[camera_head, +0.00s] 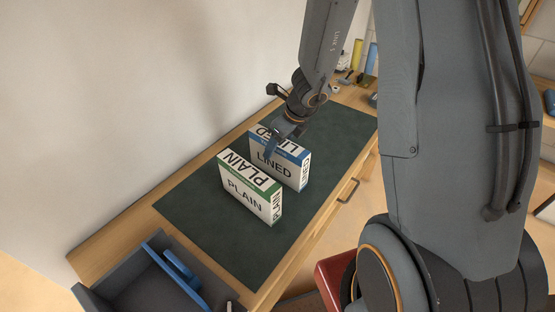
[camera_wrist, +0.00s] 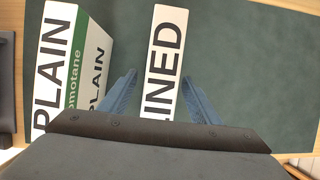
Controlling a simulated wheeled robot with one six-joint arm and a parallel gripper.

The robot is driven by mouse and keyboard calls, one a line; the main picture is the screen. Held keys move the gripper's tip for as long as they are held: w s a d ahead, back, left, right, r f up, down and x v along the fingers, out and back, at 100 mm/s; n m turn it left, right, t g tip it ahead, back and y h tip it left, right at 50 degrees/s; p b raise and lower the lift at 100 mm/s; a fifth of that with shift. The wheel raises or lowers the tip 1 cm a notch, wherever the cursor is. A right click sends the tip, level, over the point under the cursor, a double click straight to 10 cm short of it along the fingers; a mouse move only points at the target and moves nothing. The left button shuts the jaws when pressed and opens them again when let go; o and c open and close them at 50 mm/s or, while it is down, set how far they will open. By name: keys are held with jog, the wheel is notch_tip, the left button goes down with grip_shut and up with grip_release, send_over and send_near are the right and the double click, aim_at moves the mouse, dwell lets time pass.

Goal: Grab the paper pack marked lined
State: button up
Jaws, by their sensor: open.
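The paper pack marked LINED (camera_head: 276,164), white with a blue band, stands upright on the dark green mat. In the wrist view its white top (camera_wrist: 163,60) shows between the fingers. My gripper (camera_head: 276,140) is open above the LINED pack, with one blue finger (camera_wrist: 118,98) on each side of its top in the wrist view. I cannot tell whether the fingers touch it. The pack marked PLAIN (camera_head: 247,192), white with a green band, stands beside it, nearer the front. It also shows at the left of the wrist view (camera_wrist: 72,60).
The green mat (camera_head: 190,205) covers a wooden bench along a wall. A dark bin with blue items (camera_head: 150,275) stands at the near left end. The mat is clear around the packs.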

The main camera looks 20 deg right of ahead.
grip_shut()
dwell(0.3)
jog(key=shift+r, duration=0.15)
